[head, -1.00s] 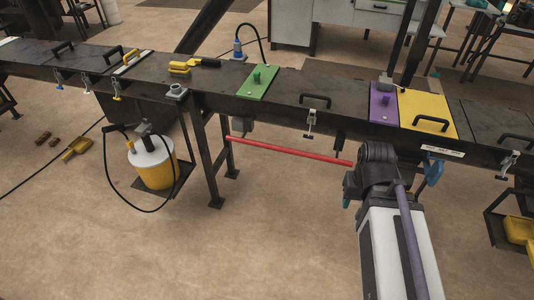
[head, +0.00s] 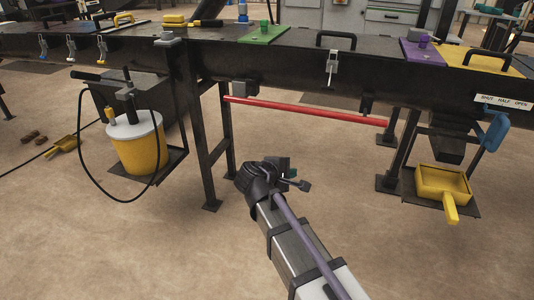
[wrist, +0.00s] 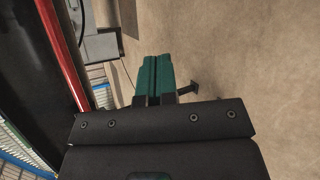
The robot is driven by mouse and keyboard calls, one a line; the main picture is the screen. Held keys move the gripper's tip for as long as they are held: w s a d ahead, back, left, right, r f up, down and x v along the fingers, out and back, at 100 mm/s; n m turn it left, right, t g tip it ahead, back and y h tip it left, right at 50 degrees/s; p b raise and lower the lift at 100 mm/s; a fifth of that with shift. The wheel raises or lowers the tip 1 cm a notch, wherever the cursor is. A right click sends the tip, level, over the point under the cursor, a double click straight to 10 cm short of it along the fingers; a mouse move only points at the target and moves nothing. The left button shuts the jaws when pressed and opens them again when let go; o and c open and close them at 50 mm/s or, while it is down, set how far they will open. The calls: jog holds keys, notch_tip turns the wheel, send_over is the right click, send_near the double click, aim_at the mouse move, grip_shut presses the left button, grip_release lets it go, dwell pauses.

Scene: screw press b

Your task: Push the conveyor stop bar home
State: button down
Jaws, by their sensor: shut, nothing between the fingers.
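A long red bar (head: 300,110) runs under the front edge of the dark conveyor table (head: 290,72); I take it to be the stop bar. Its left end meets a dark bracket on the frame and its right end is near another dark fitting. It also shows along the left of the wrist view (wrist: 62,58). My gripper (head: 288,176) is below the middle of the bar, in open air and apart from it. In the wrist view its teal fingers (wrist: 154,74) are shut together and empty, with floor behind them.
A yellow bucket pump (head: 140,150) with a black hose stands at left by a table leg. A yellow scoop box (head: 442,184) sits on a low shelf at right. A blue handle (head: 494,130) hangs at right. Floor before the bar is clear.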

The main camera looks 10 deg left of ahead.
jog(key=w+a+f+n+t+b, duration=0.25)
jog(key=w+a+n+t, duration=0.2)
jog(key=a+n, duration=0.3)
jog(key=n+t+y+p, duration=0.2)
jog(key=n+t+y, duration=0.25)
jog(key=n, duration=0.65)
send_near(270, 106)
jog(key=shift+h, duration=0.45)
jog(key=p+x, duration=0.1)
jog(key=x, duration=0.1)
jog(key=p+x, duration=0.1)
jog(key=x, duration=0.1)
jog(key=p+x, duration=0.1)
jog(key=x, duration=0.1)
jog(key=shift+w+a+f, duration=0.3)
jog(key=shift+w+a, duration=0.05)
jog(key=shift+w, duration=0.2)
jog(key=shift+w+d, duration=0.1)
jog(key=shift+w, duration=0.25)
jog(key=shift+x, duration=1.9)
jog(key=shift+w+f, duration=0.1)
jog(key=shift+f, duration=0.1)
jog(key=b+v, duration=0.2)
jog(key=v, duration=1.3)
jog(key=shift+f+b, duration=0.25)
jog(key=shift+b, duration=0.15)
